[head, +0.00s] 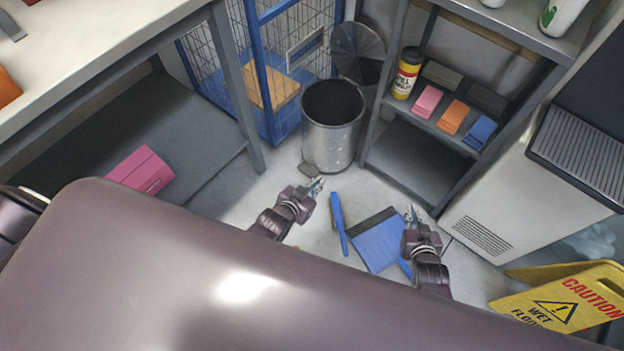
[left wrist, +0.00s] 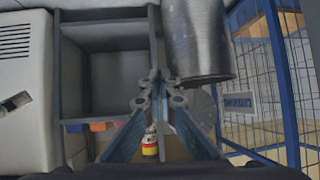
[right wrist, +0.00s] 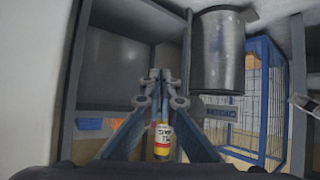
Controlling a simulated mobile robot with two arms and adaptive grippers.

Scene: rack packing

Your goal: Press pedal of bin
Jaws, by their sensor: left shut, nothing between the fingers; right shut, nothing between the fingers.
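The bin (head: 333,145) is a round metal can standing on the floor between the blue cage and the shelf. Its dark inside shows, and its round lid (head: 358,52) stands up behind the opening. The small pedal (head: 309,172) is at the bin's front base. My left gripper (head: 317,186) is shut and empty, low and just in front of the pedal; I cannot tell whether it touches. My right gripper (head: 411,212) is shut and empty, to the right over the blue dustpan. The bin also shows in the left wrist view (left wrist: 198,40) and the right wrist view (right wrist: 218,50).
A blue wire cage (head: 268,85) stands left of the bin, a grey shelf (head: 415,150) to its right. A blue brush (head: 338,225) and dustpan (head: 378,245) lie on the floor. A yellow caution sign (head: 560,305) is at the lower right. A pink box (head: 140,172) is at left.

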